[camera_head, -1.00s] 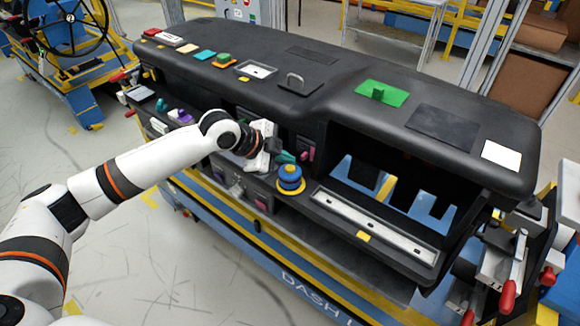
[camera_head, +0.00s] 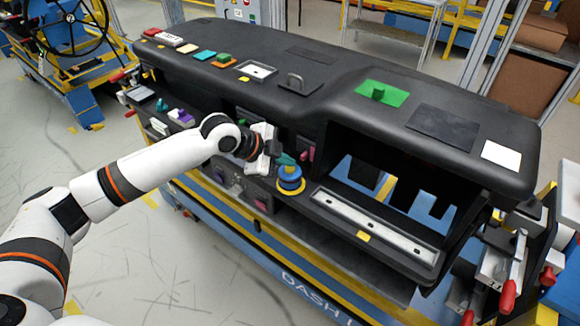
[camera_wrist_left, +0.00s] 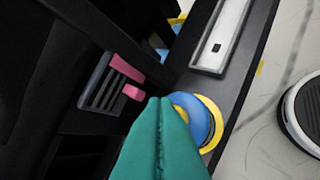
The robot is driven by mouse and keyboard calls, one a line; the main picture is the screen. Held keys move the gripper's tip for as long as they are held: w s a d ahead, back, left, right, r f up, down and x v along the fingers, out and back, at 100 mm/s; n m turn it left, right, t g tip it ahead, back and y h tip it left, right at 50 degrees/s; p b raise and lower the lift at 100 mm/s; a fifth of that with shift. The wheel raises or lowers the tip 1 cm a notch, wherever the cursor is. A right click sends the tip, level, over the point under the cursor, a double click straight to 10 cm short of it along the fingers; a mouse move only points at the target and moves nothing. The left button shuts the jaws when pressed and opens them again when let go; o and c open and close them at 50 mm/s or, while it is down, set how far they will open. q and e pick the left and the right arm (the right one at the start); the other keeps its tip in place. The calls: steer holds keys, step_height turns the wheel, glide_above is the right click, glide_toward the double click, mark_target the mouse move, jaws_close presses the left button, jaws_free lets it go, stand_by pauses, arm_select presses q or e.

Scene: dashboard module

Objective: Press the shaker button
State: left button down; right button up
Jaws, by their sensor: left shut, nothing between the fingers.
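The likely shaker button is a round blue knob (camera_head: 290,176) on a yellow ring, on the lower front ledge of the black dashboard (camera_head: 330,112). The blue knob also shows in the left wrist view (camera_wrist_left: 193,112), partly hidden behind my fingers. My left gripper (camera_head: 287,158) has teal fingers, shut and empty, close to the knob's upper left in the head view. In the left wrist view the fingertips (camera_wrist_left: 160,101) overlap the knob's left side; I cannot tell whether they touch it. My right gripper is not in view.
A pink-red switch (camera_wrist_left: 127,69) in a grey slotted panel sits beside the fingers. A long silver strip (camera_head: 375,226) lies on the ledge to the right of the knob. A deep open bay is above the strip. The dashboard's top overhangs the ledge.

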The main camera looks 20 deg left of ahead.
mark_target(285, 173)
arm_select(q)
steer(key=shift+f, duration=0.4)
stand_by(0.5)
steer(key=shift+r+p, duration=0.75)
steer(key=shift+r, duration=0.05)
step_height(285, 173, up, 5)
steer(key=p, duration=0.4)
steer(key=shift+p, duration=0.3)
stand_by(0.4)
